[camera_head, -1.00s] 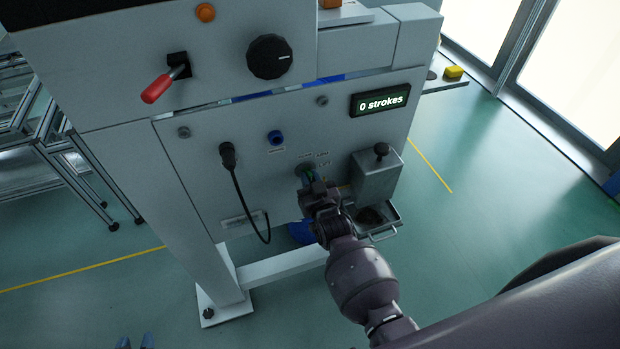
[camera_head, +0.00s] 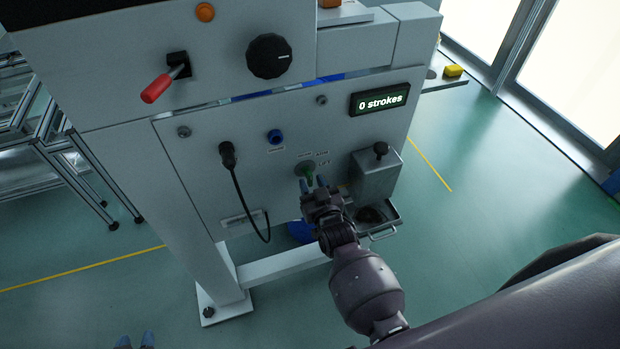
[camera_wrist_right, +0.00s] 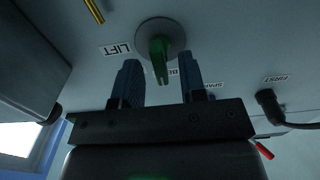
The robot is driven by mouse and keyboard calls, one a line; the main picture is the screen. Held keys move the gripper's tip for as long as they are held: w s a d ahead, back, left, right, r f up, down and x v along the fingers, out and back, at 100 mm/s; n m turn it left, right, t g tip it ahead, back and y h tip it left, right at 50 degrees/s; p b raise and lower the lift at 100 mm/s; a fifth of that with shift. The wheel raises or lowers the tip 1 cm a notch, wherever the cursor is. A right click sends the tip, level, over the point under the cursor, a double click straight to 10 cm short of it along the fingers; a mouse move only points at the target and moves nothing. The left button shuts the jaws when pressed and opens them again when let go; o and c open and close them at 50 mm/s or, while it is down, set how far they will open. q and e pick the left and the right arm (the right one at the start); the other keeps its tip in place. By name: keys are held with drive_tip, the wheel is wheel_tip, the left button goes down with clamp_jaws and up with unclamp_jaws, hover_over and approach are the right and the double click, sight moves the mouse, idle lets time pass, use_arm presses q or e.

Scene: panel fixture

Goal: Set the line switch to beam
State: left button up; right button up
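The line switch (camera_head: 308,171) is a green handle on a round grey base on the panel front. It also shows in the right wrist view (camera_wrist_right: 158,55), where the handle points down the picture. A LIFT label (camera_wrist_right: 117,49) is left of it there; a label starting with B is partly hidden below it. My right gripper (camera_head: 313,187) is open just in front of and below the switch. In the wrist view its two blue fingers stand apart, on either side of the handle's line, with no visible grip. My left gripper (camera_head: 135,341) shows only two separated fingertips at the bottom edge.
A metal box with a black knob (camera_head: 376,172) and a tray stands right of the switch. A plugged black cable (camera_head: 236,190) hangs to its left. Above are a blue socket (camera_head: 275,137), a red lever (camera_head: 160,84), a black dial (camera_head: 269,56) and a "0 strokes" display (camera_head: 380,99).

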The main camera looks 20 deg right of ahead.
drive_tip(key=s, duration=0.8)
drive_tip(key=shift+s+d, duration=0.15)
drive_tip(key=shift+s, duration=0.15)
drive_tip(key=s+d+f+g, duration=0.1)
drive_tip(key=s+d+g, duration=0.2)
drive_tip(key=s+d, duration=0.2)
drive_tip(key=s+d+f+g, duration=0.2)
drive_tip(key=s+d, duration=0.3)
drive_tip(key=s, duration=0.6)
drive_tip(key=shift+d+f+g+h, duration=0.25)
drive_tip(key=shift+g+h, duration=0.15)
drive_tip(key=shift+g, duration=0.3)
